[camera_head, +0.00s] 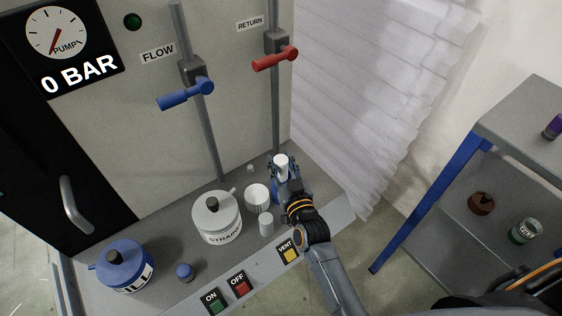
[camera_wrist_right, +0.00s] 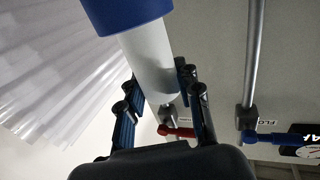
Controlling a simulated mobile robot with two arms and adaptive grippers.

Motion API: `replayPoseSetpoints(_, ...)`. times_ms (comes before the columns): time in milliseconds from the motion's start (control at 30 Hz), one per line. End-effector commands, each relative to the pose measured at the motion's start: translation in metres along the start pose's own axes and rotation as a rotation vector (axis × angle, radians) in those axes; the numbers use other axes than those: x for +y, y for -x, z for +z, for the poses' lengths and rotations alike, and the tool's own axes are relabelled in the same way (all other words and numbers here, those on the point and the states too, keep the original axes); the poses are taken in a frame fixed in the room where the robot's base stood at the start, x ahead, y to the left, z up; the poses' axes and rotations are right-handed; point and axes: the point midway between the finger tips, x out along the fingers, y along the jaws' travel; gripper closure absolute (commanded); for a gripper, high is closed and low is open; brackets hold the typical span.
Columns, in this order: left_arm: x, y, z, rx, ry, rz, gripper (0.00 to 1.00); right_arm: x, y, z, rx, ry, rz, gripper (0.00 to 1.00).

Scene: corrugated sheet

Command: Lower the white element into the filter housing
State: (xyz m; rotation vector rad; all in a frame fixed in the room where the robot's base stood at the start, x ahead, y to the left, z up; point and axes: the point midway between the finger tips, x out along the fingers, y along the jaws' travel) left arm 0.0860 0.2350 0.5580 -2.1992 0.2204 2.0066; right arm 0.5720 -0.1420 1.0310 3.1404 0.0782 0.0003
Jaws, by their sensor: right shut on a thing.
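The white element (camera_head: 281,161) is upright between the fingers of my right gripper (camera_head: 283,172), which is shut on it; its white top shows above them. In the right wrist view, the white element (camera_wrist_right: 150,65) runs between the fingers of my right gripper (camera_wrist_right: 160,105) and meets a wider blue cylinder at the picture's top. The blue filter housing (camera_head: 305,188) is mostly hidden behind my gripper and wrist in the head view. The white element's far end is hidden at the blue edge, so how deep it sits cannot be told. My left gripper is not in view.
A white cup (camera_head: 257,197), a smaller grey-white cylinder (camera_head: 266,224) and the strainer pot (camera_head: 217,215) stand close left of my wrist. The blue FILL pot (camera_head: 124,268) is farther left. Buttons line the front edge. The valve handles and pipes rise behind. A shelf stands right.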

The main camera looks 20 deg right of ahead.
Motion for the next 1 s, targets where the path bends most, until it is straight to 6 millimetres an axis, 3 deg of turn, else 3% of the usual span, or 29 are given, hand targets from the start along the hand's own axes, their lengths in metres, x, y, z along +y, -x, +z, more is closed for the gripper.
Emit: replayPoseSetpoints(1000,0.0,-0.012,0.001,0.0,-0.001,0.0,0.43,0.0,0.0,0.015,0.0,0.0,0.0,0.97)
